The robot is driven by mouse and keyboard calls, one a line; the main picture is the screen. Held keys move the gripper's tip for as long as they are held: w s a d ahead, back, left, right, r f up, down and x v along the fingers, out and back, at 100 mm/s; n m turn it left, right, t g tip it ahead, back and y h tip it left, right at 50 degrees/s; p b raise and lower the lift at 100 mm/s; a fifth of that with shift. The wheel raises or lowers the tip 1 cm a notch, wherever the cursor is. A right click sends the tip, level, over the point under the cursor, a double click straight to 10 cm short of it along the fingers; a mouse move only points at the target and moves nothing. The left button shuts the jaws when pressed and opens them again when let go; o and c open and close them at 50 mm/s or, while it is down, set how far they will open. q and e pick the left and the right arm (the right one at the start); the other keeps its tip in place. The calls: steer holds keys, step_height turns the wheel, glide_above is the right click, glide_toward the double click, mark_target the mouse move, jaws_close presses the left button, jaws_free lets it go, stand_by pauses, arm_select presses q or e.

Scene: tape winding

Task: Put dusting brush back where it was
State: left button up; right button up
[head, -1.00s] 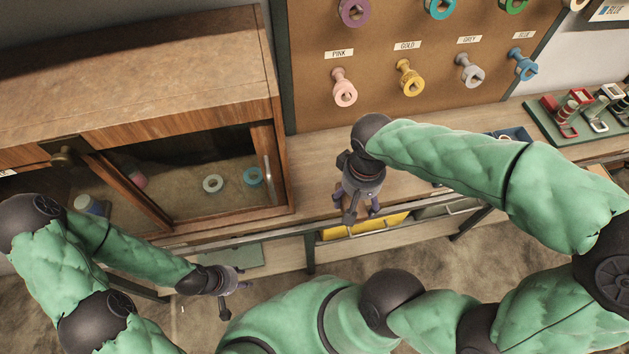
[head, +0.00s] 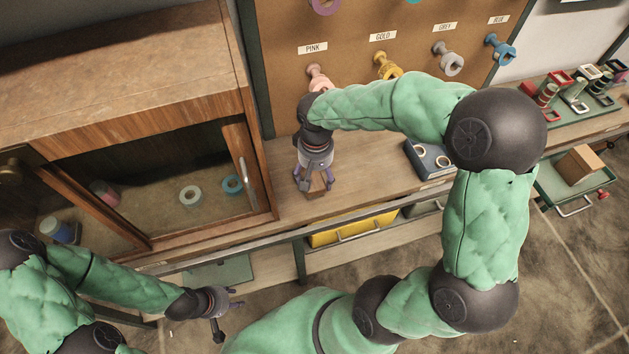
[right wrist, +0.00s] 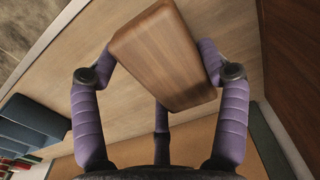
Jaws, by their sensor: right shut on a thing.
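My right gripper (head: 314,186) is shut on a brown wooden block (head: 317,187), which I take to be the dusting brush; no bristles show. It is over the wooden bench, right of the cabinet and below the pink tape peg. In the right wrist view the block (right wrist: 165,58) is tilted between the purple fingers, with the bench top behind it. I cannot tell whether it touches the bench. My left gripper (head: 228,305) is open and empty, low in front of the bench at the left.
The wooden cabinet (head: 110,85) with a sliding glass door holds several tape rolls. A pegboard (head: 290,70) carries tape on pegs. A blue box (head: 428,160) stands on the bench to the right.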

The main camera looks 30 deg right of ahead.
mark_target(315, 180)
steer(key=shift+w+f+b, duration=0.15)
steer(key=shift+f+b, duration=0.2)
steer(key=shift+f, duration=0.6)
steer(key=shift+w+f+b, duration=0.15)
steer(key=shift+f+b, duration=0.15)
steer(key=shift+f, duration=0.6)
steer(key=shift+f, duration=0.15)
steer(key=o, duration=1.1)
step_height(315, 180, up, 12)
steer(key=p, duration=0.4)
steer(key=shift+r, duration=0.2)
